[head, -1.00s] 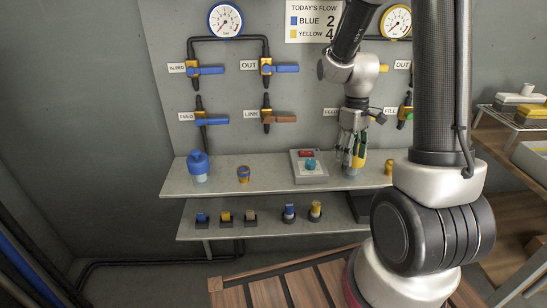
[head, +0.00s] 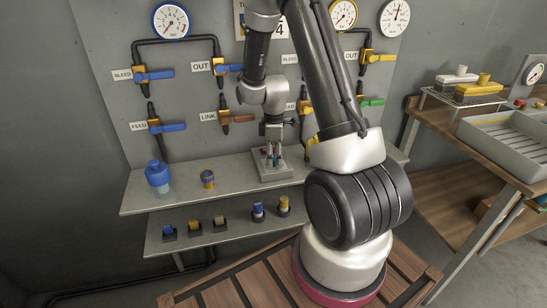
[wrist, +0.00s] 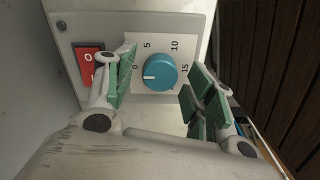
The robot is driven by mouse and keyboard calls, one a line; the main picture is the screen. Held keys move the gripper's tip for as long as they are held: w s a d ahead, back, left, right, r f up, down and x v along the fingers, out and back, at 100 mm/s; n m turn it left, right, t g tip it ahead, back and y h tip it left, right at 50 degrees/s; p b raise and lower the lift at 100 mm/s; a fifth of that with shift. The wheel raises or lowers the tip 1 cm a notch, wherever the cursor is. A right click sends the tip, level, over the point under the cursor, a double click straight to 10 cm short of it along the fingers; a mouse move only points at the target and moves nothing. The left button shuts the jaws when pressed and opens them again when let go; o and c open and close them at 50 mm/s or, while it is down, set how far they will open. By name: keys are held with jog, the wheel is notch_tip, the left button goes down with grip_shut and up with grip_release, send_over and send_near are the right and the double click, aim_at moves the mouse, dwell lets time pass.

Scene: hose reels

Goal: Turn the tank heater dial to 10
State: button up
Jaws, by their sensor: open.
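The tank heater (head: 268,170) is a grey box on the upper shelf, with its front mostly hidden behind my gripper (head: 273,157) in the head view. In the wrist view the teal heater dial (wrist: 165,70) sits on a white plate (wrist: 170,30) marked 0, 5, 10 and 15. Its white mark points left, close to the 0. My gripper (wrist: 163,85) is open, with one green-padded finger on each side of the dial. Gaps show between the pads and the dial, so it is not held. A red switch (wrist: 90,65) is left of the dial, beside the left finger.
A blue-capped bottle (head: 158,176) and a yellow-and-blue fitting (head: 207,179) stand left of the heater. Valves such as the brown-handled LINK valve (head: 237,118) are on the wall panel above. A wooden bench (head: 450,150) with a grey tray is at the right.

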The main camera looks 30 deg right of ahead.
jog(key=shift+f, duration=0.35)
jog(key=c, duration=1)
